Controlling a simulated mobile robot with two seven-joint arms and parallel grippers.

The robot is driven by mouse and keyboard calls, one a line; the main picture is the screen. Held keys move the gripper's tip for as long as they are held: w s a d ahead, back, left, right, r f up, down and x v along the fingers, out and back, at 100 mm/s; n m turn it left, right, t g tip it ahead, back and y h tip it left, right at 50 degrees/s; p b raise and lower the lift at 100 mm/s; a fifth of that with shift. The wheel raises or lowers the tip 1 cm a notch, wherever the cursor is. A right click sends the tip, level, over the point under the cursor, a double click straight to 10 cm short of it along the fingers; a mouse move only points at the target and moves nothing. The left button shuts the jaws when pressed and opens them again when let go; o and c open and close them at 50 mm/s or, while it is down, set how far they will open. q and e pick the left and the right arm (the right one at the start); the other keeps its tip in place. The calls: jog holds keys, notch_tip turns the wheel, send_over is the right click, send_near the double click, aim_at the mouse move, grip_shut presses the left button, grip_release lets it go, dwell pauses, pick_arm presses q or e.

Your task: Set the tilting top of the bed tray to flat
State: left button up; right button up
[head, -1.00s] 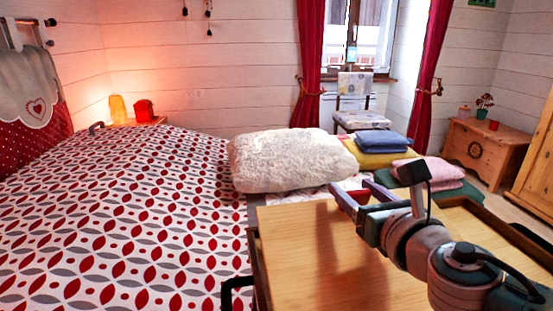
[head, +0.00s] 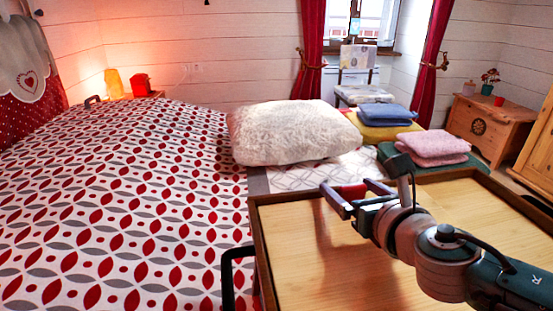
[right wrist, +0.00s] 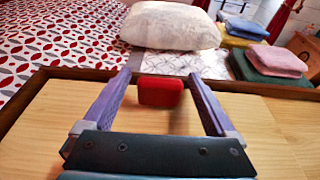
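The bed tray has a dark wooden rim (head: 450,174) and a light wood tilting top (head: 300,260). The top looks flat, lying inside the rim in the head view. The top also shows in the right wrist view (right wrist: 50,130), with the rim along its far side. My right gripper (head: 347,186) is over the far part of the tray, its two fingers spread apart. In the right wrist view the open fingers (right wrist: 159,76) have a red block (right wrist: 160,92) in line between them, not pinched. Whether the fingers touch the top is unclear. My left gripper is out of view.
A white fluffy pillow (head: 290,132) lies on the patterned bed (head: 120,200) beyond the tray. A black handle (head: 228,280) stands at the tray's left side.

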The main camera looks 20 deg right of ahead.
jog(key=shift+r, duration=0.1)
jog(key=shift+s+r, duration=0.1)
jog(key=shift+s, duration=0.15)
jog(key=p+v, duration=0.2)
jog(key=v, duration=0.6)
jog(key=shift+s+a+p, duration=0.15)
jog(key=shift+s+p, duration=0.05)
jog(key=shift+p, duration=0.2)
jog(key=shift+s+r, duration=0.1)
jog(key=shift+s, duration=0.3)
